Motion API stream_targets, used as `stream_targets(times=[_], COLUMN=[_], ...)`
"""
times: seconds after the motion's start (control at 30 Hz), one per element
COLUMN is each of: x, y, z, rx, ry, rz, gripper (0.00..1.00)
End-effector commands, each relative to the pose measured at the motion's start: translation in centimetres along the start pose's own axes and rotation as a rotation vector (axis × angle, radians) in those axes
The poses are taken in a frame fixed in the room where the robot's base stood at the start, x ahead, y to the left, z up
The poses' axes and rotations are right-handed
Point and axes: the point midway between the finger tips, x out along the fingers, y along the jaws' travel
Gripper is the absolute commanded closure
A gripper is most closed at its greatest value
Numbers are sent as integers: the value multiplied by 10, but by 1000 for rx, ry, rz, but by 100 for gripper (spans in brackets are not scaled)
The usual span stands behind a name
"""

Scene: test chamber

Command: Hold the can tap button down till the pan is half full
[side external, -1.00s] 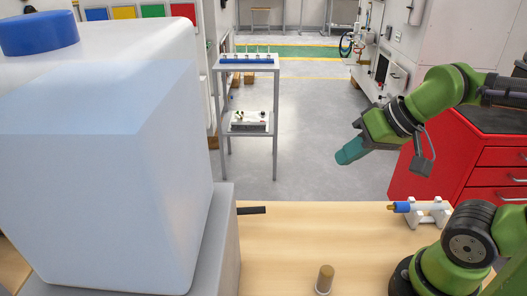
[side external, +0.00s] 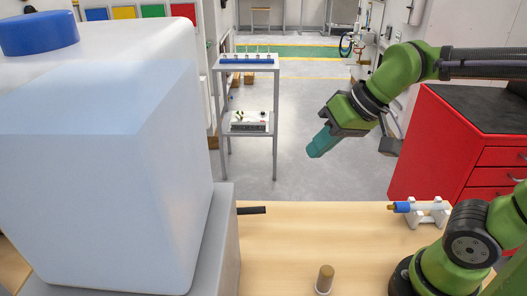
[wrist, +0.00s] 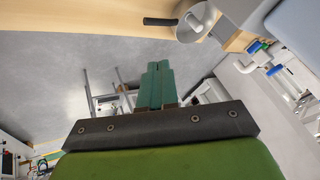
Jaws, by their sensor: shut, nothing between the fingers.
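The can (side external: 110,190) is a large translucent white container with a blue cap, on a grey stand at the left of the side view. A corner of it shows at top right in the wrist view (wrist: 298,28). Its white tap with blue parts (wrist: 258,47) shows there too; I cannot tell which part is the button. The pan (wrist: 198,20) is a round metal one below the tap; only its dark handle (side external: 251,210) shows in the side view. My gripper (side external: 315,153) has teal fingers, shut and empty, in the air beyond the table, right of the can and apart from everything.
The wooden table (side external: 290,235) has clear space in its middle. A brown-topped cylinder (side external: 324,279) stands at its near edge. A blue-tipped white tool (side external: 402,207) rests on a white stand at right. A grey rack (side external: 246,95) and a red cabinet (side external: 450,150) stand beyond.

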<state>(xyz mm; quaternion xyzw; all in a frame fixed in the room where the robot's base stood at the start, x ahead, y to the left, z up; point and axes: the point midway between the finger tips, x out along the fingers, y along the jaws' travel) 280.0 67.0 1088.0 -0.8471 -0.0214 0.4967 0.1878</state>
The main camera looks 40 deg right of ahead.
Motion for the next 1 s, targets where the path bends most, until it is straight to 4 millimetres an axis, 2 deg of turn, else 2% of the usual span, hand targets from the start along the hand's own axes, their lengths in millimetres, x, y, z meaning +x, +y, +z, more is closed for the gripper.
stream_targets(times=[0.03, 0.1, 0.3, 0.5, 0.6, 0.8, 1.0], x=[4, 8, 22, 34, 36, 26, 9], y=[-19, -45, -124, -196, -225, -261, -273], z=[-16, -36, -86, -120, -133, -153, -163], rx=[-27, -57, -134, -193, -213, -232, -239], ry=[-19, -32, -63, -80, -79, -60, -36], rz=[-16, -42, -127, -220, -263, -329, -362], gripper=[100, 100, 100, 100, 100, 100, 100])
